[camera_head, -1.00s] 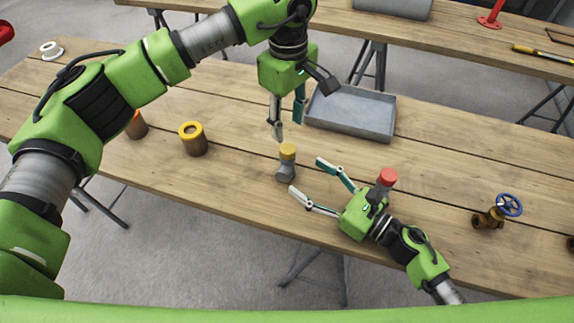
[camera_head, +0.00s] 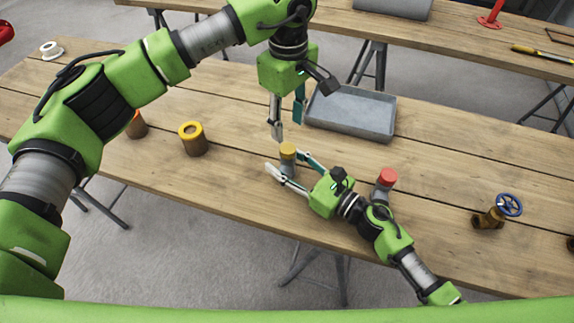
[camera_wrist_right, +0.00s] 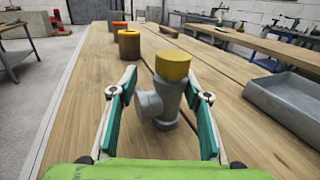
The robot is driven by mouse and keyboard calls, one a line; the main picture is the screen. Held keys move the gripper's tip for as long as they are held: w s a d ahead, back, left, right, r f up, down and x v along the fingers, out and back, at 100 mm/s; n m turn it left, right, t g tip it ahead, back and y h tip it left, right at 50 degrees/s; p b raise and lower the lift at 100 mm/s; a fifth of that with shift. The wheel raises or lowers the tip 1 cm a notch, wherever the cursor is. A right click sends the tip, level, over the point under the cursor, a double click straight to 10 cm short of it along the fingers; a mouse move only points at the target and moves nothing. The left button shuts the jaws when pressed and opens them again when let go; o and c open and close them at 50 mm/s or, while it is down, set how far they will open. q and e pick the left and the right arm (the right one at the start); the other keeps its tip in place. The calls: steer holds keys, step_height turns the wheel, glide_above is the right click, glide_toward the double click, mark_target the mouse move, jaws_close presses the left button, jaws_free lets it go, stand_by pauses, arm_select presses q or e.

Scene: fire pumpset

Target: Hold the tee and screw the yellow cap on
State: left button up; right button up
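The grey tee (camera_head: 287,169) stands upright on the wooden table, with the yellow cap (camera_head: 288,150) on its top end. In the right wrist view the tee (camera_wrist_right: 166,108) points a side branch to the left, and the yellow cap (camera_wrist_right: 172,65) covers its top; how tightly it sits cannot be told. My right gripper (camera_head: 286,163) is open low around the tee, a finger on each side with gaps. It also shows in the right wrist view (camera_wrist_right: 162,80). My left gripper (camera_head: 288,130) points down just above the cap, open and empty.
A red-capped grey fitting (camera_head: 385,180) stands close beside my right arm. A grey tray (camera_head: 352,112) lies behind. A brown yellow-rimmed cylinder (camera_head: 193,141) stands to the left, a blue-wheeled valve (camera_head: 493,214) to the right. The table's front edge is near.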

jaws_close()
arm_select(q)
steer(key=n, duration=0.4)
steer(key=shift+n, duration=0.4)
steer(key=n, duration=0.3)
steer(key=shift+n, duration=0.4)
steer(key=n, duration=0.8)
steer(key=shift+n, duration=0.4)
steer(key=n, duration=0.3)
steer(key=shift+n, duration=0.4)
steer(key=n, duration=1)
steer(key=shift+n, duration=0.3)
steer(key=n, duration=0.4)
